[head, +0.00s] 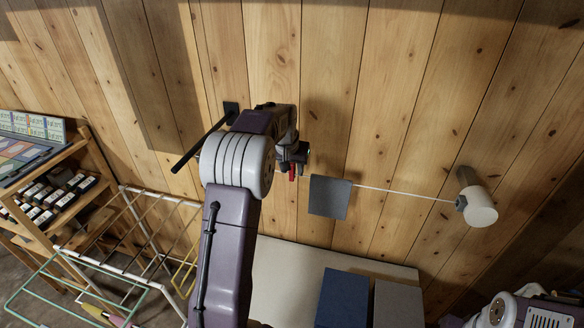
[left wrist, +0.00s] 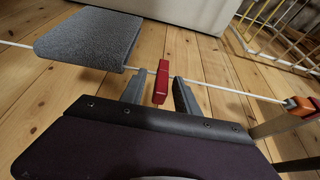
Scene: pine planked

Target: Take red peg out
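A red peg (left wrist: 161,80) sits on a thin white line (left wrist: 222,88), beside a grey cloth (left wrist: 90,36) and apart from it. A bit of red shows by my fingers in the head view (head: 292,173). The cloth hangs on the line to the right of my gripper in the head view (head: 329,197). My left gripper (head: 297,156) is at the line. In the left wrist view its fingers (left wrist: 159,88) are open, one on each side of the red peg, with gaps showing. My right gripper is not in view.
The line runs to a round reel (head: 478,208) on the plank wall. Orange and red pieces (left wrist: 299,106) show at the line's other end. A dark rod (head: 200,145) juts from the wall. Below stand a drying rack (head: 110,262), a shelf (head: 62,218), and blue (head: 342,298) and grey boxes.

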